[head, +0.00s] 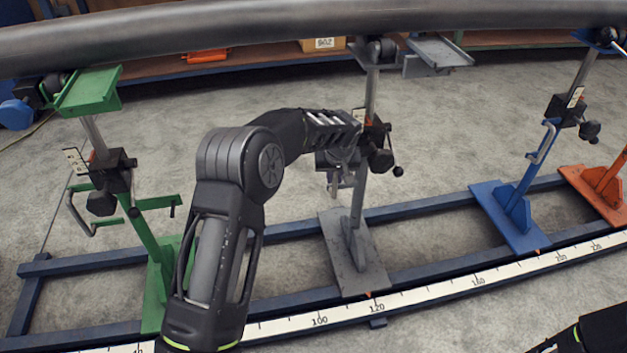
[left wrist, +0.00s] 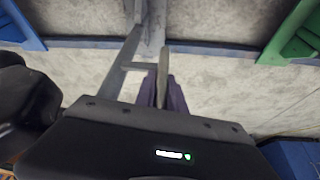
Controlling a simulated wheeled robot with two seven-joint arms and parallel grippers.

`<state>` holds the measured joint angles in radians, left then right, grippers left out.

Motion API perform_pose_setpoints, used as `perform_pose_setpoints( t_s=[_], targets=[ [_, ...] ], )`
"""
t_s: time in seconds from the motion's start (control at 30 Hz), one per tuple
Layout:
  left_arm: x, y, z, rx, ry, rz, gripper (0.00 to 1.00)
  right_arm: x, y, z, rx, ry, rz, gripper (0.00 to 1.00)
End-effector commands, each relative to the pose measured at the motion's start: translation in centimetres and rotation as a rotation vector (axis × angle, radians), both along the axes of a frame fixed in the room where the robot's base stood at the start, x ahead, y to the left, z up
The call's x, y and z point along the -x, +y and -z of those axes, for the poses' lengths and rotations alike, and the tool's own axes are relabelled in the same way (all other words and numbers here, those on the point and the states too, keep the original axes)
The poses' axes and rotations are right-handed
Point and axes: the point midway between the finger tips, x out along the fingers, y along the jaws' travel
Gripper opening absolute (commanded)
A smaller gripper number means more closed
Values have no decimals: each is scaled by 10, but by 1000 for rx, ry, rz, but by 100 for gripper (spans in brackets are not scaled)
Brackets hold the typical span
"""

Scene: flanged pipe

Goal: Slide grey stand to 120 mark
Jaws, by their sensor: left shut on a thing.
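The grey stand (head: 357,255) stands upright on the blue rails, its base plate across both. The orange pointer (head: 369,293) at the front edge of its base is beside the 120 mark (head: 376,307) on the white scale, just left of the printed number. I cannot tell its exact alignment with the tick. My left gripper (head: 338,160) is at the middle of the stand, shut on its grey frame; its jaws are partly hidden in the head view. In the left wrist view the fingers (left wrist: 164,85) close around a grey bar of the stand (left wrist: 131,66).
A green stand (head: 160,270) is to the left; a blue stand (head: 510,212) and an orange stand (head: 600,190) are to the right. A large grey pipe (head: 230,25) spans overhead. The rails are clear between the grey and blue stands.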

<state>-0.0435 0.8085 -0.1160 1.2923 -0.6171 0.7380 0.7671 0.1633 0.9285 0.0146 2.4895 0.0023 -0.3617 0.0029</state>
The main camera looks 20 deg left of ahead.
Motion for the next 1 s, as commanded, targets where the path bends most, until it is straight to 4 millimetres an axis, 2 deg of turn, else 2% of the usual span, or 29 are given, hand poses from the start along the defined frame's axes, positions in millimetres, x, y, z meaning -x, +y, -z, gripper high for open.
perform_pose_setpoints(
  t_s=[0.03, 0.1, 0.53, 0.57, 0.7, 0.8, 1.0],
  targets=[
    [-4, -8, 0, 7, -3, 3, 0, 0, 0, 0, 0, 0, 0, 36],
    [-6, -10, -1, 7, -3, 2, 0, 0, 0, 0, 0, 0, 0, 36],
    [-7, -12, -1, 6, -2, 0, 0, 1, 1, -1, -1, 1, -2, 36],
    [-7, -12, -1, 5, -1, 0, 17, 1, 1, -1, -1, 1, -2, 36],
    [-7, -10, 0, 4, -1, -1, 28, 1, 1, -1, -1, 1, -2, 36],
    [-7, -10, 0, 2, 0, -1, 36, 1, 1, -1, -1, 1, -2, 36],
    [-7, -9, 0, 1, 1, -2, 36, 1, 1, -1, -1, 1, -2, 36]
  ],
)
